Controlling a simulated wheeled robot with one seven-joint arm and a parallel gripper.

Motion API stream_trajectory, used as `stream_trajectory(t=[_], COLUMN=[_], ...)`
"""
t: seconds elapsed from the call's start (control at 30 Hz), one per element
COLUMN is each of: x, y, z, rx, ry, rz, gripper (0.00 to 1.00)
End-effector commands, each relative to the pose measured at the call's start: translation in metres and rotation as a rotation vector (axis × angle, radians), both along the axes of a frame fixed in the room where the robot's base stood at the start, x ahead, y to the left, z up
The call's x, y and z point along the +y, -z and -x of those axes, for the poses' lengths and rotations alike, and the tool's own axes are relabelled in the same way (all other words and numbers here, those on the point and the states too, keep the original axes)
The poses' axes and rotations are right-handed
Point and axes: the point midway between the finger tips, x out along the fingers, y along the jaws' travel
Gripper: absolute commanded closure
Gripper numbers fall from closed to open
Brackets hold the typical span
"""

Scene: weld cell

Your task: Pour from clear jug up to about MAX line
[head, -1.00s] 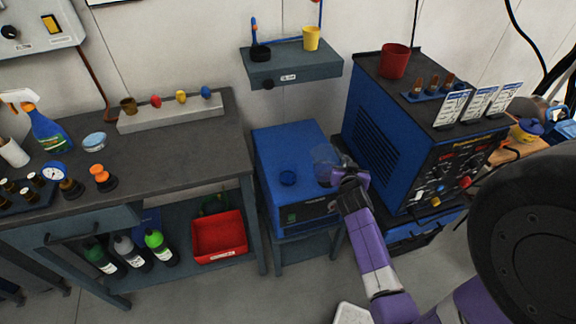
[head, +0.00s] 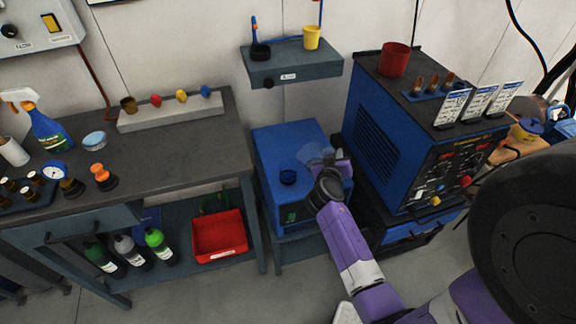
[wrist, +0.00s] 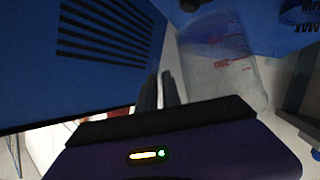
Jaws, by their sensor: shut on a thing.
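The clear jug (head: 317,157) is see-through and hard to make out in the head view, above the blue box (head: 264,150). It looks tilted there. In the wrist view the jug (wrist: 222,62) shows red markings. My gripper (wrist: 167,90) is shut on the jug; in the head view the wrist hides most of its fingers. In the wrist view, upside-down MAX lettering (wrist: 307,25) shows on the blue surface. I cannot tell the liquid level or whether anything flows.
A blue welding power source (head: 372,125) stands close right of the box, with a red cup (head: 394,60) on top. A wall shelf (head: 290,66) with a yellow cup is behind. A grey workbench (head: 190,150) stands at the left, with a red bin (head: 218,236) below.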

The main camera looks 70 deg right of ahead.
Motion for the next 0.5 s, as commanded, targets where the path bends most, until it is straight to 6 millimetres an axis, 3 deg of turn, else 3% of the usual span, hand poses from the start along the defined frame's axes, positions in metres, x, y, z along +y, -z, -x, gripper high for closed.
stream_trajectory(t=[0.2,0.5], x=[0.005,0.010], y=[-0.037,-0.040], z=[-0.019,-0.030], rx=[0.130,0.262], ry=[-0.003,-0.001], rz=[0.051,0.098], gripper=[1.00,1.00])
